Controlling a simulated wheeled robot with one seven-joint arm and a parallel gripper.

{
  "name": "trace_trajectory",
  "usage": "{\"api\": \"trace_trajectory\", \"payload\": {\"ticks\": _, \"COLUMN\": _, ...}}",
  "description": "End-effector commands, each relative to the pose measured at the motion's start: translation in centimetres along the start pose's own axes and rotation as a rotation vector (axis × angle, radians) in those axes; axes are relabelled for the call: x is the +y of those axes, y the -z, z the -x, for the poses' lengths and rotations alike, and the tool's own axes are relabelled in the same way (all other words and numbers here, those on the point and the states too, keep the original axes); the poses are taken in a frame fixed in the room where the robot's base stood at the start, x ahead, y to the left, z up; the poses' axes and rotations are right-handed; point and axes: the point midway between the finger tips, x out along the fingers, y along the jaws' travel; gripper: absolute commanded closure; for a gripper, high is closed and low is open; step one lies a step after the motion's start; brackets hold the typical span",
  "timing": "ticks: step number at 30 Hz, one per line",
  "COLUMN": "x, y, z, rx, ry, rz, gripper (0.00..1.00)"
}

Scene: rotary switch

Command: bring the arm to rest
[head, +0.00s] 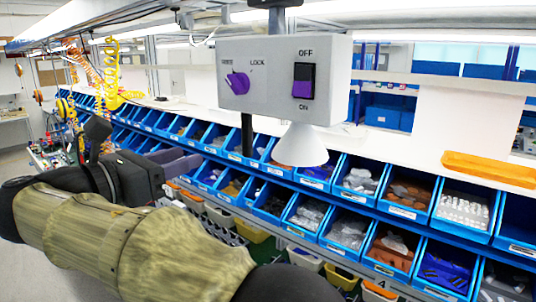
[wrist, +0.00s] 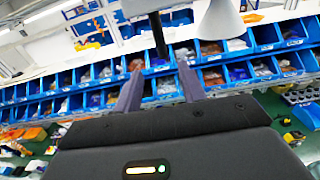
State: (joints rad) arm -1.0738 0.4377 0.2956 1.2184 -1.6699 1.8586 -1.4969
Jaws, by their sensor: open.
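My gripper (head: 178,160) is at the left of the head view, held out in front of the shelf bins, left of and below the switch box. In the wrist view my gripper (wrist: 162,82) shows two dark fingers spread apart with nothing between them. The grey switch box (head: 284,78) hangs at the top middle of the head view. It carries a purple rotary knob (head: 238,83) beside a LOCK label and a black and purple rocker switch (head: 304,81) marked OFF and ON. The gripper is apart from the box.
A white cone (head: 300,146) and a dark rod (head: 247,135) hang below the box. Rows of blue bins (head: 345,231) with small parts fill the shelf behind. An orange tray (head: 489,170) lies on the white ledge at right. Yellow coiled hoses (head: 111,75) hang at left.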

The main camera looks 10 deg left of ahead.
Motion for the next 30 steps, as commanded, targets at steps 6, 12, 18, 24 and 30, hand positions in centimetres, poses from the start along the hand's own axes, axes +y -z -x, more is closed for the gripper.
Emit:
{"api": "trace_trajectory", "payload": {"ticks": 6, "x": -0.6, "y": 4.9, "z": -5.1, "rx": 0.113, "ry": 0.006, "rz": -0.022, "gripper": 0.59}}
{"api": "trace_trajectory", "payload": {"ticks": 12, "x": -4.3, "y": 14.1, "z": -12.3, "rx": 0.359, "ry": 0.082, "rz": -0.139, "gripper": 0.59}}
{"api": "trace_trajectory", "payload": {"ticks": 18, "x": -10.8, "y": 23.6, "z": -16.9, "rx": 0.618, "ry": 0.269, "rz": -0.364, "gripper": 0.59}}
{"api": "trace_trajectory", "payload": {"ticks": 24, "x": -19.1, "y": 32.6, "z": -18.6, "rx": 0.836, "ry": 0.591, "rz": -0.734, "gripper": 0.59}}
{"api": "trace_trajectory", "payload": {"ticks": 30, "x": -27.4, "y": 40.5, "z": -17.2, "rx": 0.913, "ry": 1.060, "rz": -1.287, "gripper": 0.59}}
